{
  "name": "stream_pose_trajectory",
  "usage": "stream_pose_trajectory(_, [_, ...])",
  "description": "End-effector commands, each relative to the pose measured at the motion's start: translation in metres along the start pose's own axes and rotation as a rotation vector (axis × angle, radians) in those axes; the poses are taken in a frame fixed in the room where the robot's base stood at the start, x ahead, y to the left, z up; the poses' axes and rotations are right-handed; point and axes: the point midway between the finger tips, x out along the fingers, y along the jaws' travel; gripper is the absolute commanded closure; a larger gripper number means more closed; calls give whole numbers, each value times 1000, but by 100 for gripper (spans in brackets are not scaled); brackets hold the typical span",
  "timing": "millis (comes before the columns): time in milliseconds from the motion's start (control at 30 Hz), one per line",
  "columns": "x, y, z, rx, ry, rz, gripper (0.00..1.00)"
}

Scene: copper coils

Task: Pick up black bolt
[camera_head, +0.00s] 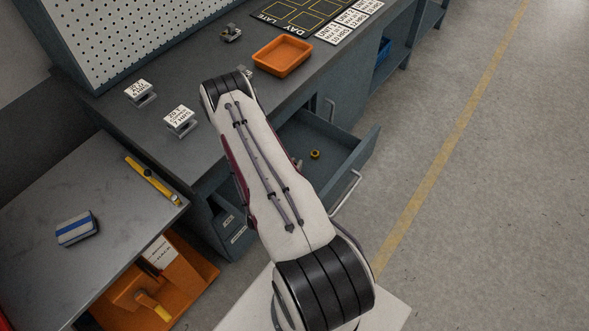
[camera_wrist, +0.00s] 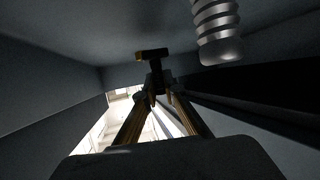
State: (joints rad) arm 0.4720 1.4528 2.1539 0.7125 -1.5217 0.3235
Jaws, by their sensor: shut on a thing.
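In the wrist view, my gripper (camera_wrist: 159,93) is shut on a dark bolt (camera_wrist: 154,66). The bolt's shank sits between the fingertips, and its wide head points away from them, with a yellowish tint along the head's edge. Dark grey walls surround the gripper, like the inside of a drawer or cabinet. In the head view, the gripper and the bolt are hidden behind my arm, which reaches over the open drawer (camera_head: 345,160).
A pale ribbed, threaded piece (camera_wrist: 216,32) is close by at upper right in the wrist view. A small yellow ring-like item (camera_head: 315,154) lies in the drawer. An orange tray (camera_head: 283,57) and two signs stand on the workbench (camera_head: 190,85).

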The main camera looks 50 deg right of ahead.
Motion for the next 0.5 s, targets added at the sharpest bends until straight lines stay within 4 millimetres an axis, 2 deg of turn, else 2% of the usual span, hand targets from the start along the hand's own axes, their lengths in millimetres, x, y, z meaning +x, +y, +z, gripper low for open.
stream_pose_trajectory(300, [-14,-1,-37,1,3,-1,100])
stream_pose_trajectory(500, [-22,0,-54,0,2,0,100])
